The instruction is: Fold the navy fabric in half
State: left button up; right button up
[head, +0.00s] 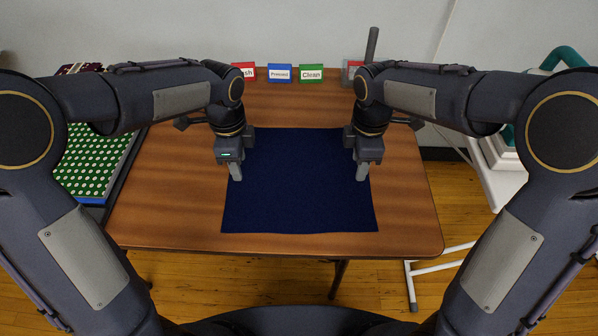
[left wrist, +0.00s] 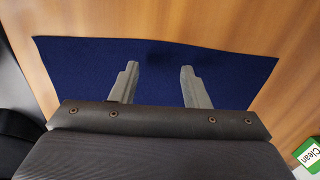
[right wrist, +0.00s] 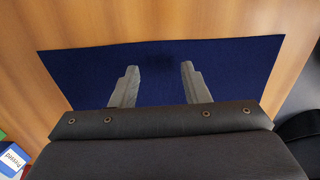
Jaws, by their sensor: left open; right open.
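The navy fabric (head: 300,190) lies flat and spread out on the wooden table, roughly rectangular. My left gripper (head: 236,174) is over its left edge and my right gripper (head: 362,174) is over its right edge, both pointing down. In the left wrist view the navy fabric (left wrist: 90,65) passes beneath the open, empty fingers (left wrist: 158,82). In the right wrist view the navy fabric (right wrist: 225,65) also shows beneath open, empty fingers (right wrist: 160,82). I cannot tell whether the fingertips touch the cloth. The far part of the fabric is partly hidden by the grippers.
Red (head: 246,71), blue (head: 280,73) and green (head: 311,73) labelled cards stand along the table's back edge. A green patterned stack (head: 95,160) is at the left, and a white stand (head: 500,180) is at the right. The wooden table (head: 170,200) is clear around the fabric.

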pick_arm(q)
jog(key=shift+f, duration=0.65)
pick_arm(e)
jog(key=shift+f, duration=0.65)
pick_arm(q)
jog(key=shift+f, duration=0.15)
pick_arm(e)
jog(key=shift+f, duration=0.15)
pick_arm(q)
jog(key=shift+c, duration=0.5)
pick_arm(e)
jog(key=shift+c, duration=0.6)
pick_arm(q)
grip_shut()
pick_arm(e)
grip_shut()
